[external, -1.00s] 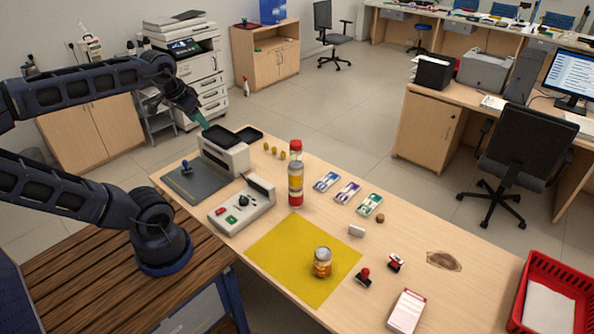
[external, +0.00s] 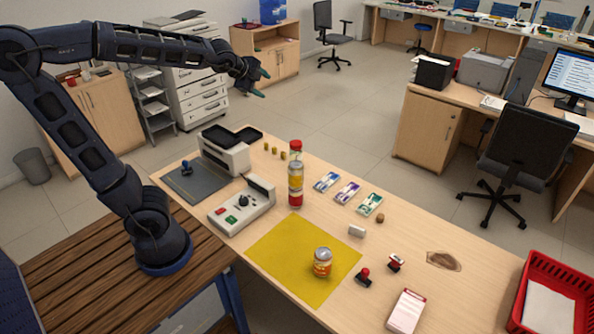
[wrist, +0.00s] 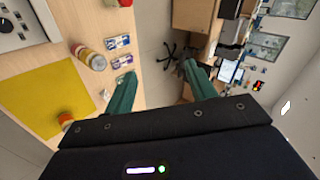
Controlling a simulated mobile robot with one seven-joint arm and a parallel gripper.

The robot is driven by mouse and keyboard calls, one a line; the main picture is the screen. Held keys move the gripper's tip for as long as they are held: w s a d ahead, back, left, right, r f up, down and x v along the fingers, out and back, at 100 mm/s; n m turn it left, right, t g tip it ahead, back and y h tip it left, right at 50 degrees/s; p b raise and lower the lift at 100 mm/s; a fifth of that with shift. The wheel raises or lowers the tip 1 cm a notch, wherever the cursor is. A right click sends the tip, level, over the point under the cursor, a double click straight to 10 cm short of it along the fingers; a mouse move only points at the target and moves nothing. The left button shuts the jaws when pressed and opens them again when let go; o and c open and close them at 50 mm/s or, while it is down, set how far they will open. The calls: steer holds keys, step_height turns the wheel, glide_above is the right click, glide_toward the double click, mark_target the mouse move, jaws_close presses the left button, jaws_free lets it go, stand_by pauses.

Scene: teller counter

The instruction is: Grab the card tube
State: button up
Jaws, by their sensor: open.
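A tall cylinder with red, yellow and pale bands (external: 296,185) stands upright on the counter, behind the yellow mat; it is the most tube-like thing, but I cannot tell for sure that it is the card tube. It also shows at the left of the wrist view (wrist: 90,58). A shorter can with an orange and white label (external: 322,262) stands on the yellow mat (external: 285,250). My gripper (external: 263,83) is raised high above the counter's far left part, well apart from both. Its green fingers are open and empty in the wrist view (wrist: 157,73).
A keypad device (external: 242,205) and a pale machine with a black top (external: 225,155) stand at the left. Colored packs (external: 347,191), stamps (external: 364,277) and a red crate (external: 522,305) lie to the right. A small red-topped item (external: 295,147) shows just behind the tall cylinder.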

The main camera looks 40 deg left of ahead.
steer(key=w+d+m+t+h, duration=0.2)
steer(key=w+d+m+h, duration=0.2)
steer(key=w+d+m, duration=1.2)
steer(key=s+d+f+m+g+h, duration=0.1)
steer(key=d+f+m+h, duration=0.15)
steer(key=d+m, duration=0.65)
steer(key=s+d+f+m+g+h, duration=0.1)
steer(key=d+m+h, duration=0.25)
steer(key=d, duration=0.85)
glide_toward(379, 216)
steer(key=shift+s+a+r+m+y, duration=0.15)
steer(key=shift+s+r+m+y, duration=0.05)
steer(key=shift+r, duration=0.2)
steer(key=shift+s+a+r+m+y, duration=0.15)
steer(key=shift+s+r+y, duration=0.1)
steer(key=shift+r, duration=0.2)
steer(key=shift+w+d+f, duration=0.1)
steer(key=shift+f, duration=0.15)
steer(key=x, duration=0.9)
steer(key=shift+d+f, duration=0.1)
steer(key=shift+f, duration=0.15)
steer(key=shift+w+d+f, duration=0.25)
steer(key=shift+w+d, duration=0.1)
steer(key=shift+d, duration=0.1)
steer(key=c, duration=1.1)
